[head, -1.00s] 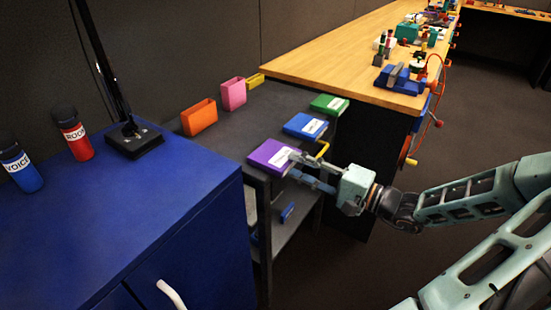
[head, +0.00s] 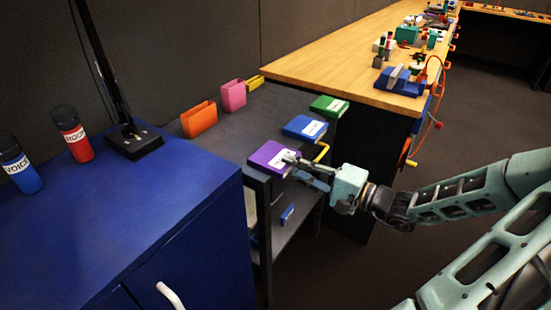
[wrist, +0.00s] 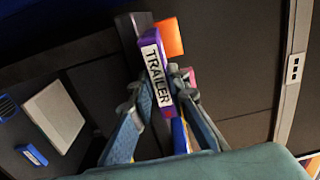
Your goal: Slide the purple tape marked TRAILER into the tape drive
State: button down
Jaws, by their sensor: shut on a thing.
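The purple tape marked TRAILER (head: 270,157) lies at the near corner of the dark shelf top in the head view. In the wrist view the tape (wrist: 152,50) shows its white label between my two fingers. My gripper (head: 291,166) reaches in from the right and is shut on the tape's right-hand part. The gripper also shows in the wrist view (wrist: 158,88), with a finger on each side of the tape. I cannot make out a tape drive in these views.
A blue tape (head: 305,128) and a green tape (head: 329,106) lie farther along the shelf's edge. Orange (head: 199,119) and pink (head: 233,95) holders stand behind. A blue cabinet (head: 130,210) with bottles and a lamp base is at left. A wooden bench (head: 330,60) is beyond.

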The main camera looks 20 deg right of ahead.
jog(key=shift+r, duration=0.15)
notch_tip(320, 180, up, 3)
jog(key=p, duration=0.3)
dwell(0.4)
